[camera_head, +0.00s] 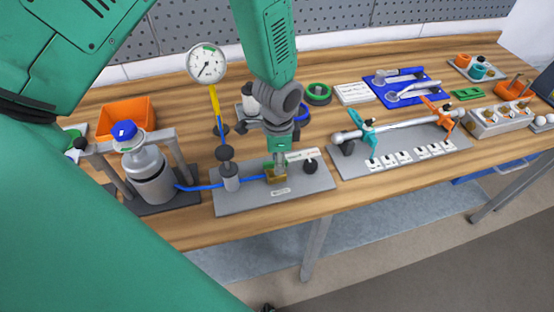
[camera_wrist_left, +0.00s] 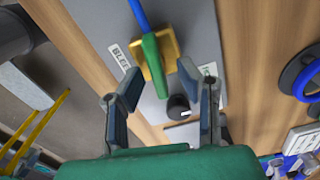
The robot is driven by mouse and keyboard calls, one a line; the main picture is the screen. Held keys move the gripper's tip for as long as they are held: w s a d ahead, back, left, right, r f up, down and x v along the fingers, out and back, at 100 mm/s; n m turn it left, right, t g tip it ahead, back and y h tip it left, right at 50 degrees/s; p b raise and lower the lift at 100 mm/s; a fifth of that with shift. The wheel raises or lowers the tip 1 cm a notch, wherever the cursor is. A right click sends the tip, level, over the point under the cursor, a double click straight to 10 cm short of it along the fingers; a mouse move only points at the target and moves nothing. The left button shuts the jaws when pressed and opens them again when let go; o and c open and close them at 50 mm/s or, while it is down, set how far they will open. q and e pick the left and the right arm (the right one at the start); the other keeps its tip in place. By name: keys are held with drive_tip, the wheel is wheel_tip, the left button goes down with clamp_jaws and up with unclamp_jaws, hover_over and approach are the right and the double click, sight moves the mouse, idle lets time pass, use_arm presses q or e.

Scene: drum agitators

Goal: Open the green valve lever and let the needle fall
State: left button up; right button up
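The green valve lever (camera_wrist_left: 154,65) stands out from a brass valve body (camera_wrist_left: 168,45) on a grey plate in the left wrist view. In the head view the brass valve (camera_head: 276,177) shows at the plate's middle, and my gripper hides much of the lever. My left gripper (camera_head: 279,160) is right above the valve. In the left wrist view its fingers (camera_wrist_left: 161,80) are apart, one on each side of the lever's free end, with no clear contact. The round white dial gauge (camera_head: 206,64) stands behind on a yellow and blue stem. Its needle is too small to read surely. My right gripper is out of view.
A blue tube (camera_head: 203,187) joins the valve line to a metal vessel (camera_head: 147,176) at left. A black knob (camera_wrist_left: 178,106) sits close to the lever. An orange bin (camera_head: 122,113) is behind left.

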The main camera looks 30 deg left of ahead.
use_arm(q)
drive_tip(key=shift+s+r, duration=0.1)
drive_tip(key=shift+r, duration=0.1)
wheel_tip(320, 180, up, 12)
drive_tip(key=shift+d+f, duration=0.2)
drive_tip(key=shift+a, duration=0.2)
drive_tip(key=shift+a+f, duration=0.1)
drive_tip(key=shift+f, duration=0.05)
idle(0.3)
